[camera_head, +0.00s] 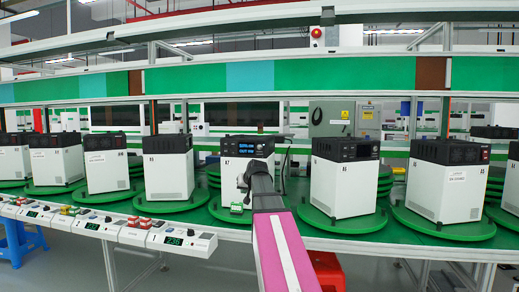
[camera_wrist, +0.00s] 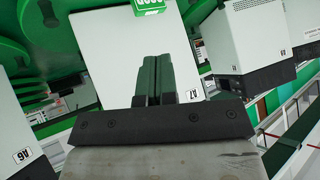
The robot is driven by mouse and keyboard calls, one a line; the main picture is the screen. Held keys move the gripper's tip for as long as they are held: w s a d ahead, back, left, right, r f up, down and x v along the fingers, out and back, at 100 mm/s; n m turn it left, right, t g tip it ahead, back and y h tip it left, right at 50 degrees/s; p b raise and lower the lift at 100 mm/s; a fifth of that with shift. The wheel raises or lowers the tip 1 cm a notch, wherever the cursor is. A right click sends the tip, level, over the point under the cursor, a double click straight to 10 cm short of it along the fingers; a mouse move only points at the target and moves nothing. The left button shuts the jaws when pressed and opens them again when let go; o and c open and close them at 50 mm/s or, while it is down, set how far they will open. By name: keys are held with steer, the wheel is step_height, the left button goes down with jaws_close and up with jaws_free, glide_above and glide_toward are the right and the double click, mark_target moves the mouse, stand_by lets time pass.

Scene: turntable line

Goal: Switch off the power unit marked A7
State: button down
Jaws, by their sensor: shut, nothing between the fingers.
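The power unit marked A7 (camera_head: 232,186) stands on a green turntable in the middle of the head view, with a white front and a dark top panel with a lit blue display. Its tag and white front (camera_wrist: 104,60) also show in the wrist view, which looks upside down. My gripper (camera_head: 257,168) is shut and empty, in front of the unit's right part, just below the display. In the wrist view my gripper (camera_wrist: 152,72) points at the white front; I cannot tell if it touches. My gripper and arm hide part of the front. I cannot make out a switch.
Similar units stand on both sides, one on the right (camera_head: 342,188) and one on the left (camera_head: 168,185), each on a green disc. A small green block (camera_head: 236,208) lies before A7. Small meter boxes (camera_head: 182,240) line the front-left edge. A shelf rail runs above.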

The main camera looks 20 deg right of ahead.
mark_target(259, 148)
steer(key=w+d+r+t, duration=0.1)
steer(key=d+r, duration=0.4)
steer(key=r, duration=1.1)
steer(key=shift+w+d+r+t, duration=0.2)
steer(key=shift+r+t, duration=0.1)
steer(key=shift+t, duration=0.6)
steer(key=shift+w+d, duration=0.8)
steer(key=shift+w, duration=0.4)
steer(key=shift+w+d, duration=0.85)
steer(key=shift+w, duration=0.4)
steer(key=shift+w+d, duration=0.8)
steer(key=shift+w, duration=0.4)
steer(key=shift+w+d+h, duration=0.25)
steer(key=shift+w+h, duration=0.05)
steer(key=shift+w, duration=0.05)
steer(key=shift+w+d, duration=0.2)
steer(key=shift+w, duration=0.1)
steer(key=shift+s+a, duration=0.1)
steer(key=shift+s, duration=0.05)
steer(key=shift+s+a, duration=0.35)
steer(key=shift+s, duration=0.15)
